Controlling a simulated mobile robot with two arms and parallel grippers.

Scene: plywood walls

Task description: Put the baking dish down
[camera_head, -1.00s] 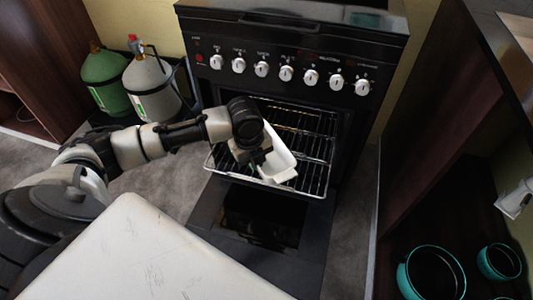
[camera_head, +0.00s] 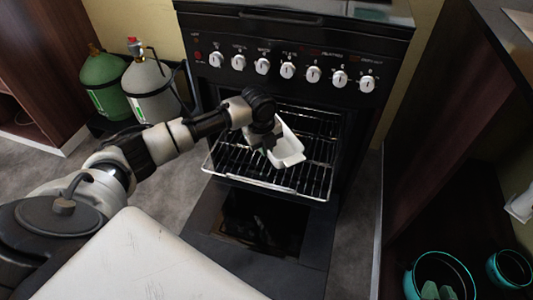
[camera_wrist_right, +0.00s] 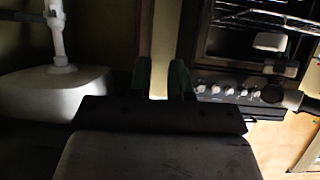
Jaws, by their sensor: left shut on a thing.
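The white baking dish (camera_head: 290,149) is over the oven's wire rack, tilted in the head view. I cannot tell whether its underside touches the rack. My left gripper (camera_head: 268,147) is shut on the dish at its left side; the wrist hides part of the dish. The dish also shows in the right wrist view (camera_wrist_right: 270,41), near the top right. My right gripper (camera_wrist_right: 163,77) has its two green fingers apart with nothing between them.
The oven rack (camera_head: 235,165) is pulled partly out above the lowered oven door (camera_head: 262,220). Teal-rimmed pots (camera_head: 508,269) are at the lower right beside a dark cabinet. Gas bottles (camera_head: 150,85) stand left of the oven. Bare rack shows around the dish.

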